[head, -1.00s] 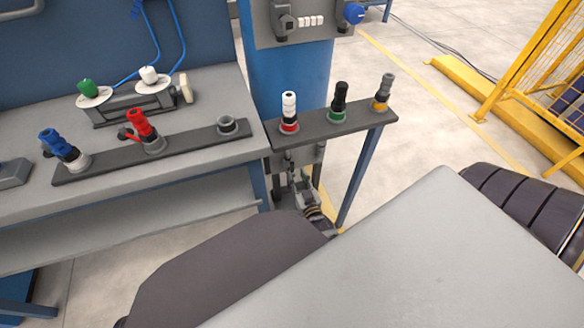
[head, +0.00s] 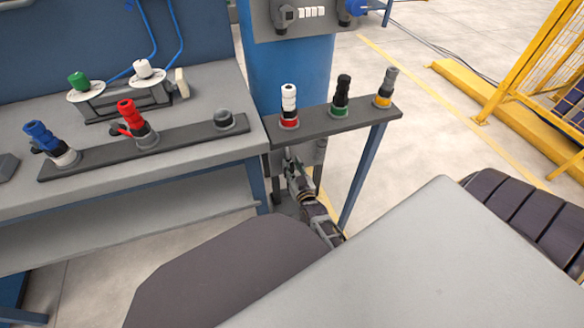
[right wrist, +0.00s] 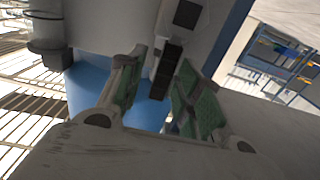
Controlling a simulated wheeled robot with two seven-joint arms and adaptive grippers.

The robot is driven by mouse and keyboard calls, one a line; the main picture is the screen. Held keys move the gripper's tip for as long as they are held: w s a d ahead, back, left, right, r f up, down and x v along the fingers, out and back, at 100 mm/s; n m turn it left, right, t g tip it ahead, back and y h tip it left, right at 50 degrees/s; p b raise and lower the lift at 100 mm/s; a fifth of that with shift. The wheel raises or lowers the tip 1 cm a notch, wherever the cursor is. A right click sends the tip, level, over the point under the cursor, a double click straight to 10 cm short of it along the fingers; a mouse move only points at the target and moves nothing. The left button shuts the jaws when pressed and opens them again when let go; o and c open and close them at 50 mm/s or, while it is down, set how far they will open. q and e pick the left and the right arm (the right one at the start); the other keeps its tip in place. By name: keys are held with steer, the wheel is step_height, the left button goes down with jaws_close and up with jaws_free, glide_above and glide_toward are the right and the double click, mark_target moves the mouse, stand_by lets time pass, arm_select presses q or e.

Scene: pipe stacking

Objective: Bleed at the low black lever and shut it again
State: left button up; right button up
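The low black lever (right wrist: 167,72) shows in the right wrist view, hanging from a grey fitting (right wrist: 187,14). My right gripper (right wrist: 162,62) is open, its two green-padded fingers on either side of the lever's lower end. A gap shows on the left of the lever; on the right I cannot tell whether the finger touches it. In the head view my right gripper (head: 292,164) is beneath the small shelf beside the blue column, and the lever is not clear there. My left gripper is not in view.
The small grey shelf (head: 330,126) above my right gripper carries white, black and grey couplings. A blue leg (head: 362,178) stands right of the gripper. The blue column (head: 290,78) is behind. The workbench (head: 205,83) with blue and red couplings is at left.

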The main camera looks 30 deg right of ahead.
jaws_close()
stand_by(0.3)
